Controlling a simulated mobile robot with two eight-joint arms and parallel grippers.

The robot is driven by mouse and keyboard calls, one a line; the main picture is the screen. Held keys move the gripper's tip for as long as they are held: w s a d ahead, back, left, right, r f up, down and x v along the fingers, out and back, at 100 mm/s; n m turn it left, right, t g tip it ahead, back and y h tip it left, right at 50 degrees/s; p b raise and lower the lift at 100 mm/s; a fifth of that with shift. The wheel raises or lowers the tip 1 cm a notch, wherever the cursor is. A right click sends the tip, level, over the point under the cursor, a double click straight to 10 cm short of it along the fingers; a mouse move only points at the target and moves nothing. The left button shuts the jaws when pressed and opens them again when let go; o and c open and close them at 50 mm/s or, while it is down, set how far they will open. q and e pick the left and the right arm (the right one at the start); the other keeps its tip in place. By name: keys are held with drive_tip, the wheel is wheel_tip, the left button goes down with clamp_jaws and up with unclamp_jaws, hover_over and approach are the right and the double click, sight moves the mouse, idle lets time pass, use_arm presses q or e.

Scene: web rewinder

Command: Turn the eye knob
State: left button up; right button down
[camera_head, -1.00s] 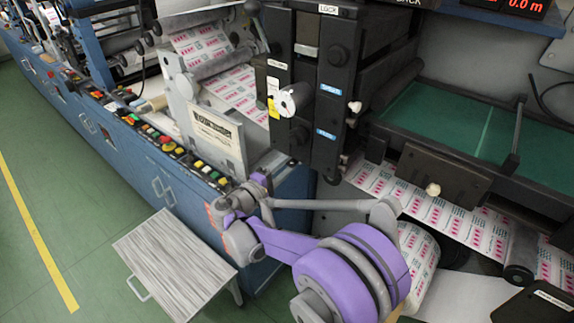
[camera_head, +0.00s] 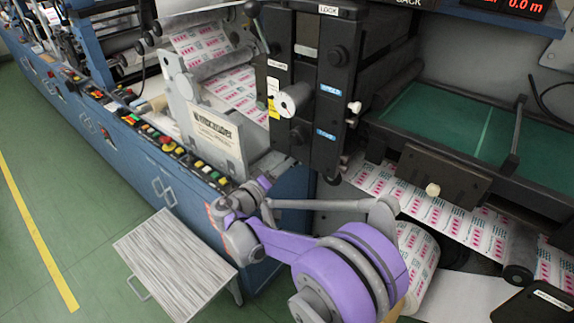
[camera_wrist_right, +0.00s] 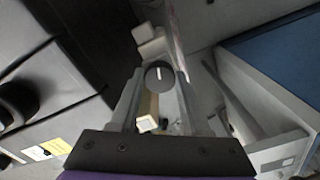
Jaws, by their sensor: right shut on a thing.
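In the right wrist view a round dark knob (camera_wrist_right: 158,92) with a white pointer line sits between the fingertips of my right gripper (camera_wrist_right: 158,80). I take it to be the eye knob. The fingers are shut on its sides, and the white line stands near upright in that view, leaning slightly. In the head view my right gripper (camera_head: 268,180) reaches up to the lower front of the black machine block; the knob is too small or hidden to make out there. My left gripper is not in view.
The black block (camera_head: 310,85) with a pale round knob (camera_head: 292,99) stands just above my gripper. A blue console (camera_head: 150,165) with buttons runs to the left. A grey step (camera_head: 175,262) stands on the floor below. A printed label roll (camera_head: 418,262) lies right of my arm.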

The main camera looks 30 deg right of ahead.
idle(0.4)
drive_tip(key=shift+c, duration=1.9)
unclamp_jaws()
drive_tip(key=shift+a, duration=0.1)
drive_tip(key=b+v, duration=0.1)
drive_tip(key=v, duration=0.9)
drive_tip(key=shift+s+a, duration=0.15)
drive_tip(key=shift+a, duration=0.15)
